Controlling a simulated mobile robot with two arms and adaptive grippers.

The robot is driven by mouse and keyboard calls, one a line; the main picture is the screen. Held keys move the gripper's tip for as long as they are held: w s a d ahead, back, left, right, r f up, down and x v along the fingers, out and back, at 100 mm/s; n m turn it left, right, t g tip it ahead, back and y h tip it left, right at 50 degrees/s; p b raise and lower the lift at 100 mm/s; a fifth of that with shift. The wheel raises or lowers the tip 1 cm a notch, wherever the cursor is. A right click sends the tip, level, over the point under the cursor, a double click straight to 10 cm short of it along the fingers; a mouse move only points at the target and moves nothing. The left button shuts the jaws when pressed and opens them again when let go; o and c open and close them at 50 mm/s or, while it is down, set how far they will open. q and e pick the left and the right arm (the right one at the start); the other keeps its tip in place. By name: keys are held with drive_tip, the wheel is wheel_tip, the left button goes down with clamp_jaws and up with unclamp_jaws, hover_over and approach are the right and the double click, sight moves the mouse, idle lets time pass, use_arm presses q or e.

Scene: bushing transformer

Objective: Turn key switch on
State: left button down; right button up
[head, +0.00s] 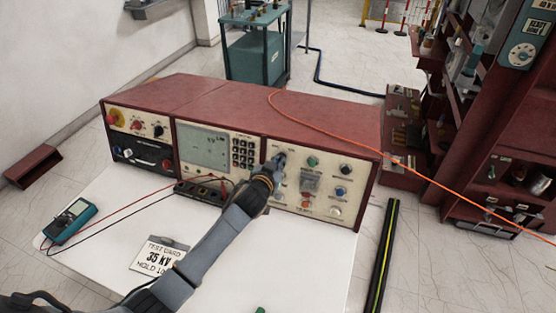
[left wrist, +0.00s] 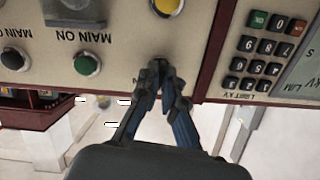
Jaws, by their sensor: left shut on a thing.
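The red test console (head: 215,95) stands on the white table, and its cream right-hand panel (head: 325,176) carries buttons and knobs. My left gripper (head: 278,160) is at this panel's upper left, shut on the key switch. The fingers cover the key switch, so its angle does not show. In the left wrist view, which is upside down, the closed fingertips (left wrist: 158,68) meet at the panel face. A green button (left wrist: 87,65) labelled MAIN ON sits to their left, and a yellow button (left wrist: 167,5) is at the top edge. My right gripper is not in view.
A keypad (left wrist: 262,50) and display (head: 203,147) are on the console's middle panel. A teal multimeter (head: 68,220) with leads and a 35 kV test card (head: 158,255) lie on the white table (head: 300,265). An orange cable (head: 440,185) crosses the console top.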

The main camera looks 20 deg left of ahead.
use_arm(q)
drive_tip(key=shift+m+p, duration=0.55)
drive_tip(key=shift+m, duration=2.65)
drive_tip(key=c, duration=1.5)
unclamp_jaws()
drive_tip(key=v, duration=1.2)
drive_tip(key=shift+d, duration=0.2)
